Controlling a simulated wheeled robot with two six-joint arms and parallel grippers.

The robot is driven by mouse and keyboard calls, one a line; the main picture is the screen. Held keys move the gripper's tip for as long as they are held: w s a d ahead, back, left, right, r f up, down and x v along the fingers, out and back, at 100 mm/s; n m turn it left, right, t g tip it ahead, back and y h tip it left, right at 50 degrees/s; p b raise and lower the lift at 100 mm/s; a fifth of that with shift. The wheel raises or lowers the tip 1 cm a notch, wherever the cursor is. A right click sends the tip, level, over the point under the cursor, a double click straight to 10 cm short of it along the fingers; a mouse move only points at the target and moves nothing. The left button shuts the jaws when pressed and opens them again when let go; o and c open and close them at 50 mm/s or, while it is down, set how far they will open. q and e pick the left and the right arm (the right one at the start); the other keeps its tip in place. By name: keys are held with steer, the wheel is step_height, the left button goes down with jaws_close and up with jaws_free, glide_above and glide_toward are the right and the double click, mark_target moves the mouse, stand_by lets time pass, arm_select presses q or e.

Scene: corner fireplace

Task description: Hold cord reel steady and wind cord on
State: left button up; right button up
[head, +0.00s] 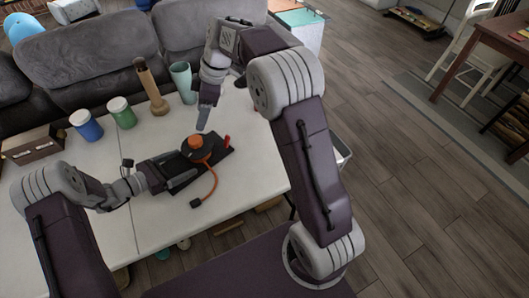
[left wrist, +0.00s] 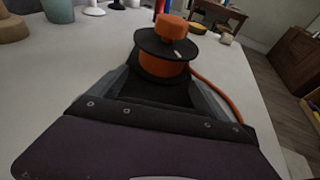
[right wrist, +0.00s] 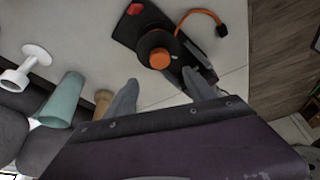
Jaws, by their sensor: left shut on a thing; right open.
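The cord reel (head: 195,150) has a black disc, an orange drum and an orange knob (left wrist: 172,27) on top. It stands on a black base (head: 222,154) on the white table. The orange cord (head: 213,182) runs off the reel and ends in a black plug (head: 195,203) near the table's front edge. My left gripper (head: 182,166) is shut on the reel, its fingers on both sides of the lower part, partly hidden by the disc. My right gripper (head: 203,116) is open and empty above the reel; the right wrist view shows the knob (right wrist: 160,58) beyond its fingertips.
A red peg (head: 227,141) stands on the base. A blue jar (head: 86,125), a green jar (head: 121,113), a wooden piece (head: 152,88) and a teal cup (head: 183,83) stand along the table's back. A brown box (head: 34,147) is at the left. The table (head: 262,172) is clear right of the base.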

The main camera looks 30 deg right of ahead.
steer(key=s+d+r+h, duration=0.1)
steer(key=s+d, duration=0.1)
steer(key=s, duration=0.5)
steer(key=s+d+f+m+h, duration=0.2)
steer(key=s+d+f+m, duration=0.1)
steer(key=s+f+m, duration=0.5)
steer(key=s+d+f+m+h, duration=0.1)
steer(key=s+d+f+m, duration=0.3)
steer(key=s, duration=0.5)
arm_select(q)
step_height(320, 180, up, 15)
steer(key=p, duration=1.4)
steer(key=shift+p, duration=0.35)
arm_select(e)
step_height(320, 180, up, 14)
steer(key=m, duration=0.2)
steer(key=shift+w+a, duration=0.25)
steer(key=shift+a, duration=0.1)
arm_select(q)
steer(key=shift+f, duration=0.15)
